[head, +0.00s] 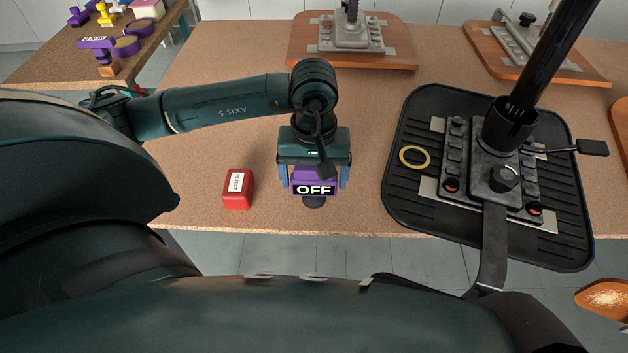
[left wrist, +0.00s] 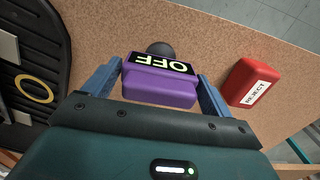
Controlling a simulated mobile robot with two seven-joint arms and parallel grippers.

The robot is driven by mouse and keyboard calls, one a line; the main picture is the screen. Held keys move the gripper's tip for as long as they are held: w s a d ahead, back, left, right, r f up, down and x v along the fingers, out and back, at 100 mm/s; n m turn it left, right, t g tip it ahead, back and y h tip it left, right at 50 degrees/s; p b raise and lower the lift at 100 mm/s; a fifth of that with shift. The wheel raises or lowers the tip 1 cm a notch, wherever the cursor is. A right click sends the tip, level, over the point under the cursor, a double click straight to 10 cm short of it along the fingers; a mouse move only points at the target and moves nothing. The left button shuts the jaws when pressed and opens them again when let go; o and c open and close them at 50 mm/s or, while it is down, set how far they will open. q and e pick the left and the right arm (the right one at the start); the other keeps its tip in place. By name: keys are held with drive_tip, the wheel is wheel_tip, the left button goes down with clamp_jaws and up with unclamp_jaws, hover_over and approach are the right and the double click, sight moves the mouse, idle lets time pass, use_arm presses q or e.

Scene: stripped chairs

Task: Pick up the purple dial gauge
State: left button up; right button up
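The purple dial gauge (head: 314,177) is on the near part of the brown table, with a black panel reading OFF and a dark round part at its near end. It also shows in the left wrist view (left wrist: 160,88), with the panel and dark round end beyond its purple body. My left gripper (head: 314,182) points down over it, with one blue finger on each side. Narrow gaps show between the fingers and the gauge, so the gripper looks open around it. In the left wrist view the fingers (left wrist: 160,85) flank the purple body. My right gripper is not seen.
A red block labelled REJECT (head: 238,189) stands just left of the gauge. A black mat (head: 418,205) to the right holds a chair mechanism with a tall tube and a yellow ring (head: 402,156). Wooden boards (head: 300,55) with metal plates lie at the back.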

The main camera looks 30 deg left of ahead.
use_arm(q)
drive_tip(key=c, duration=0.8)
drive_tip(key=shift+r, duration=0.1)
